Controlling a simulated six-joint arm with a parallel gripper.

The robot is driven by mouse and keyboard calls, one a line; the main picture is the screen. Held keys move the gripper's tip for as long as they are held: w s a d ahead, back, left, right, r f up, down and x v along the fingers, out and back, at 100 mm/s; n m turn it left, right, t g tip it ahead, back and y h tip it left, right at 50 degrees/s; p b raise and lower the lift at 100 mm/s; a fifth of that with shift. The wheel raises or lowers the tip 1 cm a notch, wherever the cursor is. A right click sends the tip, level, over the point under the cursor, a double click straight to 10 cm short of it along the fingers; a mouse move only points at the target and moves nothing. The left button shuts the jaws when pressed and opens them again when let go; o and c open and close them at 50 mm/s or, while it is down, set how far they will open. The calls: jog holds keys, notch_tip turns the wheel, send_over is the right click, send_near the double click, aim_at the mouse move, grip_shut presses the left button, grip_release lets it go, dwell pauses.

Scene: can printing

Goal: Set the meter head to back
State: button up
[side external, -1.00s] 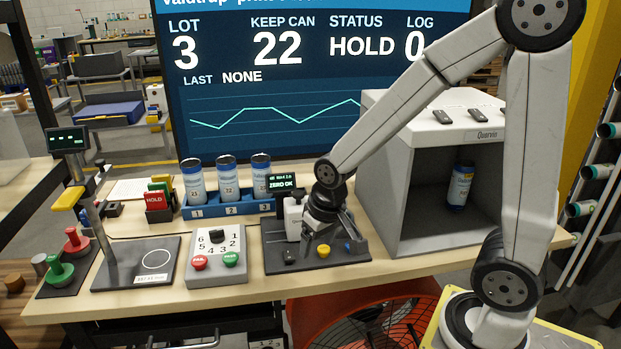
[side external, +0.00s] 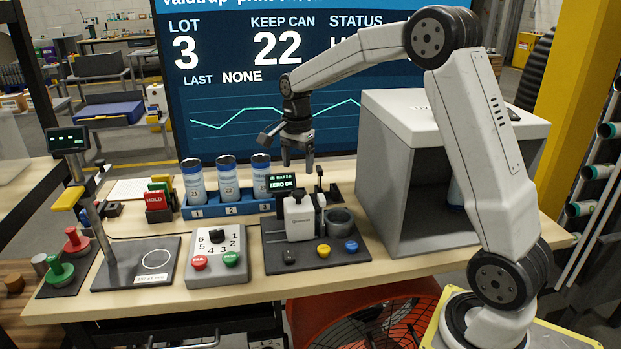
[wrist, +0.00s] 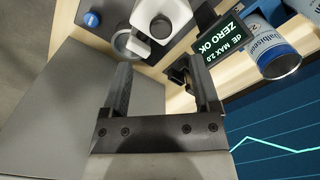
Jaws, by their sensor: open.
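The meter stands on a dark base plate (side external: 270,240) on the bench, with a white head (side external: 299,218) and a small screen (side external: 281,183) reading ZERO OK. A grey round cup (side external: 340,221) sits beside the head on its right. My gripper (side external: 297,167) hangs above and behind the meter, pointing down, open and empty. In the wrist view, my gripper (wrist: 163,85) has its fingers well apart with nothing held between them. The white head (wrist: 155,22) is beyond the fingertips there, and a dark post (wrist: 181,72) shows between the fingers.
A blue rack (side external: 230,208) with three cans stands left of the meter. A grey open booth (side external: 400,235) stands close on the right. A dial box (side external: 216,262) with red and green buttons is at left. A yellow knob (side external: 323,251) and blue knob (side external: 352,246) are on the plate front.

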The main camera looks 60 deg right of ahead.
aim_at(298, 192)
jog(key=shift+d, duration=0.15)
jog(key=shift+f, duration=0.1)
jog(key=shift+f, duration=3.8)
grip_shut()
jog(key=shift+w+r, duration=0.1)
